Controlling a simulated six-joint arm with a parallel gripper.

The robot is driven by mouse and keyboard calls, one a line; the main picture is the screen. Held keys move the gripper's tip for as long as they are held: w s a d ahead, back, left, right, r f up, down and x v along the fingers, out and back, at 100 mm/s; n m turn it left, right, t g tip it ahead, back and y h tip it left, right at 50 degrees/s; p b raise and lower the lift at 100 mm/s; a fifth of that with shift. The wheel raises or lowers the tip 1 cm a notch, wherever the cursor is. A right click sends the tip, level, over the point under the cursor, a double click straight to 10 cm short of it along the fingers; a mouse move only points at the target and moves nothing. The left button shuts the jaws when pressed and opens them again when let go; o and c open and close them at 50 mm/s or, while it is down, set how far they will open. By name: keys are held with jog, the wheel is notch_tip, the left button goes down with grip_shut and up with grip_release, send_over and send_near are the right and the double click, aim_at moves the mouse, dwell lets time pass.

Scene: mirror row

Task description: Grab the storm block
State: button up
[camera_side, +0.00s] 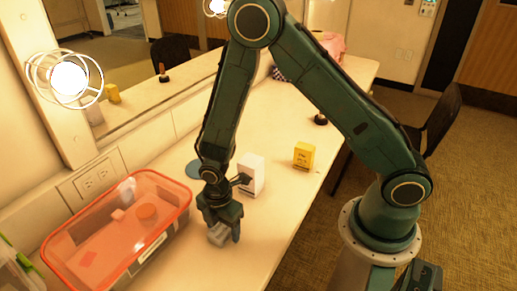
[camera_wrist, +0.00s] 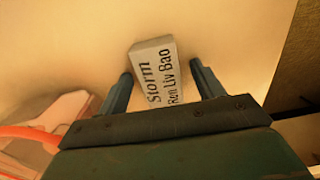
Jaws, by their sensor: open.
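The storm block (camera_wrist: 153,62) is a grey block with the printed words "Storm" and "Ren Liv Bao" in the wrist view. It also shows in the side view as a small grey block (camera_side: 217,235) on the counter. My gripper (camera_wrist: 160,75) is open, with one finger on each side of the block. In the side view my gripper (camera_side: 221,230) is low over the counter at the block, partly covering it. I cannot tell whether the fingers touch the block.
A clear bin with an orange rim (camera_side: 128,225) stands left of my gripper, with a few items inside. A white box (camera_side: 252,175) stands behind my gripper. A yellow box (camera_side: 304,155) is farther right. A mirror with a lit bulb (camera_side: 70,79) lines the wall. The counter's front right is clear.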

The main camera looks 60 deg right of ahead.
aim_at(222, 227)
jog(key=c, duration=1.1)
jog(key=shift+r, duration=0.15)
notch_tip(222, 227, up, 20)
jog(key=shift+f, duration=0.1)
dwell(0.6)
